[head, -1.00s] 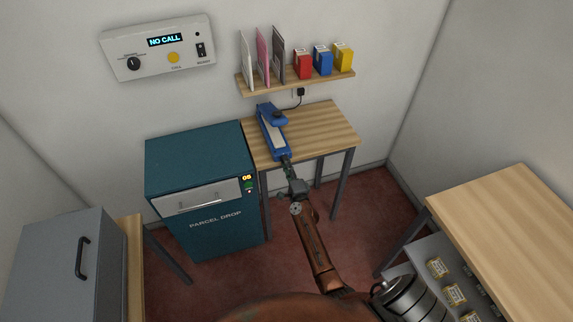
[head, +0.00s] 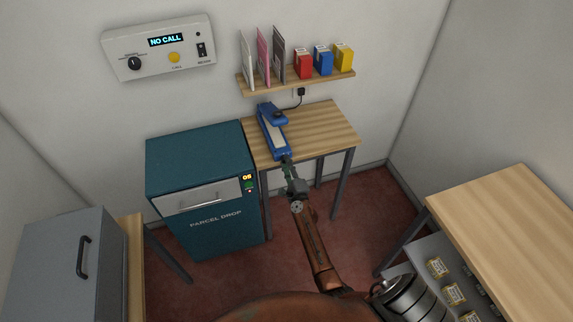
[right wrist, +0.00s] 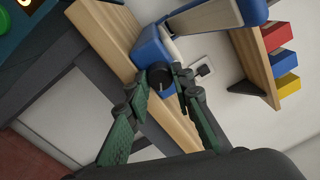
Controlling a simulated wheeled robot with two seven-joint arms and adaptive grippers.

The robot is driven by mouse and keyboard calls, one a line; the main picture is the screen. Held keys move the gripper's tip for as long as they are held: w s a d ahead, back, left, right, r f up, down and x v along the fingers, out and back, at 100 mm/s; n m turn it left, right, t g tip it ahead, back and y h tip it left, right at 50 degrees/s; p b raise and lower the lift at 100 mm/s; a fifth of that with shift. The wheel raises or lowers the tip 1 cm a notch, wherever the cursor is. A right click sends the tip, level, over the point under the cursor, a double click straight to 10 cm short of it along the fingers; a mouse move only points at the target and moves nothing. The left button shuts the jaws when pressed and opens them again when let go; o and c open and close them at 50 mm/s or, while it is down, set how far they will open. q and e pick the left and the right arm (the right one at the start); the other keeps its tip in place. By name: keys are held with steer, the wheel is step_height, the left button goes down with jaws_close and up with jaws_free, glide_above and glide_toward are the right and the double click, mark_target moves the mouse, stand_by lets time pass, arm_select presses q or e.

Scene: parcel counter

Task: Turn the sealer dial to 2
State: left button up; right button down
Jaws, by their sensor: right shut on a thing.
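The blue sealer (head: 274,135) lies on the small wooden table (head: 325,128) against the back wall, its long pale top strip facing up. In the right wrist view, its blue body (right wrist: 153,48) has a dark round dial (right wrist: 160,76) with a pale pointer mark on its near end. My right gripper (head: 286,162) reaches the sealer's near end. In the right wrist view, its green-grey fingers (right wrist: 157,84) are shut on the dial, one on each side. The dial's numbers cannot be read. My left gripper is not in view.
A shelf (head: 298,81) with envelopes and coloured boxes hangs above the table. A teal parcel drop (head: 196,155) stands close on the left. A wall panel (head: 158,50) reads NO CALL. The table's right part is clear.

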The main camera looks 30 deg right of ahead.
steer(key=c, duration=1.7)
jaws_free()
steer(key=shift+s, duration=0.1)
steer(key=v, duration=1.2)
